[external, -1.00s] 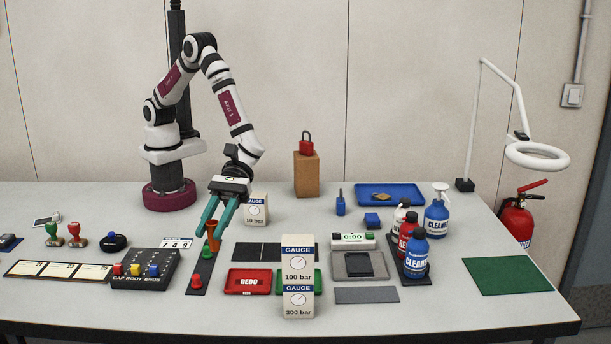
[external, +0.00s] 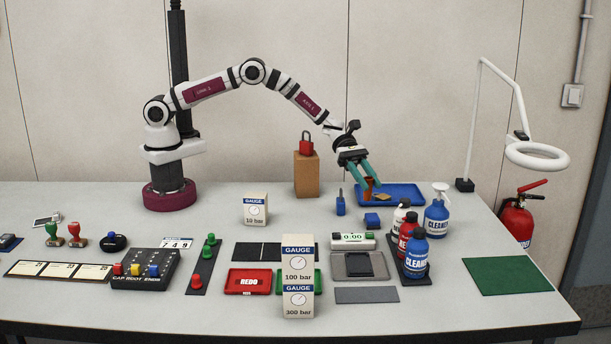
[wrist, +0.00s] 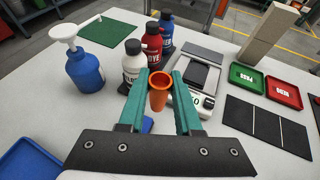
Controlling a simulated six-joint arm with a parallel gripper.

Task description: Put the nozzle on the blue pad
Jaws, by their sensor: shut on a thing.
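My gripper (external: 367,181) is shut on the orange nozzle (external: 368,190), a tapered cup shape. In the wrist view the nozzle (wrist: 158,92) sits upright between the teal fingers (wrist: 163,77), wide end up. In the external view my gripper is at the back right, over or just in front of the left part of a blue tray (external: 408,191). A small dark-blue block (external: 372,220) lies on the table in front of the tray. I cannot tell which of these two blue things is the blue pad.
A small blue upright tool (external: 340,205) and a wooden block with a red padlock (external: 306,173) stand left of my gripper. A tan piece (external: 382,196) lies in the tray. A green mat (external: 506,276) is at the right.

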